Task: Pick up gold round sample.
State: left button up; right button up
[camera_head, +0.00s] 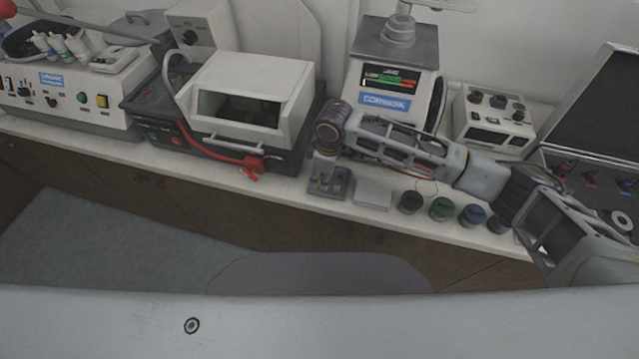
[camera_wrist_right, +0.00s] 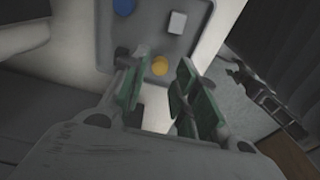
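The gold round sample (camera_wrist_right: 160,66) lies in a shallow grey tray (camera_wrist_right: 148,41), shown in the right wrist view. My right gripper (camera_wrist_right: 159,78) is open, with its green-padded fingers on either side of the sample in that view. Nothing is held, and I cannot tell the remaining height above the sample. In the head view my right gripper (camera_head: 325,168) points down over the small tray (camera_head: 316,189) at the bench's front edge. The sample cannot be made out there. My left gripper is not in view.
A blue round piece (camera_wrist_right: 123,6) and a white block (camera_wrist_right: 177,22) share the tray. A white plate (camera_head: 371,195) and black (camera_head: 411,201), green (camera_head: 441,208) and blue (camera_head: 472,214) jars stand to the right. A press (camera_head: 388,100) stands behind my right arm.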

jog(key=shift+a+f, duration=0.15)
jog(key=shift+f, duration=1)
jog(key=shift+c, duration=0.2)
grip_shut()
